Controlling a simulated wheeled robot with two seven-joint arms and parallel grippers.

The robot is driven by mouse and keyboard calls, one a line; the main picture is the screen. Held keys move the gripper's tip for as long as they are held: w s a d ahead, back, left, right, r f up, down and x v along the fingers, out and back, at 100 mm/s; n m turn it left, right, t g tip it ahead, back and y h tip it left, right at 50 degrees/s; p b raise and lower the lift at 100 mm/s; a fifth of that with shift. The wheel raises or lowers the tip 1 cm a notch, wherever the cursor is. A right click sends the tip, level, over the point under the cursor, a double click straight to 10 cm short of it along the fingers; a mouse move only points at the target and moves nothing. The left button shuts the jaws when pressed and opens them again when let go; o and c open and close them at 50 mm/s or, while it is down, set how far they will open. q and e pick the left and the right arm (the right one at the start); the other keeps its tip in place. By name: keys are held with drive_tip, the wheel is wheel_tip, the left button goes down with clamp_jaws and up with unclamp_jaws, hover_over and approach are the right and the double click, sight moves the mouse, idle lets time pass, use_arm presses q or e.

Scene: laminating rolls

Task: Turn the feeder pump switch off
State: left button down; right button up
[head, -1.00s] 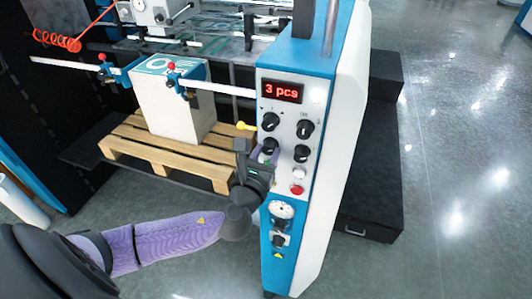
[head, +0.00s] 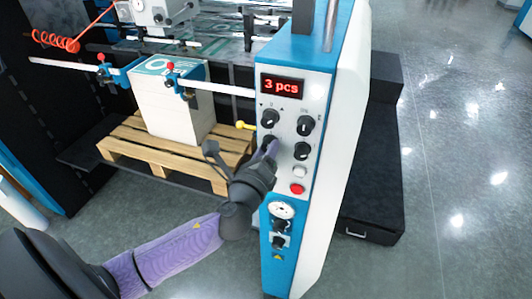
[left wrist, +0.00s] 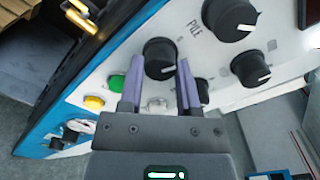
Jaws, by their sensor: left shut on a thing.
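The machine's control panel (head: 284,188) carries several black knobs. My left gripper (head: 268,151) points at the middle-left knob (head: 269,140), which it partly covers in the head view. In the left wrist view, the purple fingers of my left gripper (left wrist: 160,82) lie on either side of this black knob (left wrist: 159,55), shut on it. A white pointer mark on the knob points toward the lower right of that view. I cannot read a label for this knob. My right gripper is not in view.
Neighbouring knobs include one by the "PILE" label (left wrist: 230,18). A green button (left wrist: 116,84) and a yellow button (left wrist: 93,102) lie near the fingers. A red button (head: 296,188) and gauge (head: 281,210) sit lower. A pallet (head: 175,150) bears a paper stack (head: 172,105) at left.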

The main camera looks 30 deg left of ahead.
use_arm(q)
drive_tip(key=shift+n, duration=1.6)
drive_tip(key=shift+c, duration=1.5)
unclamp_jaws()
drive_tip(key=shift+b, duration=0.3)
drive_tip(key=b+v, duration=0.2)
drive_tip(key=v, duration=0.8)
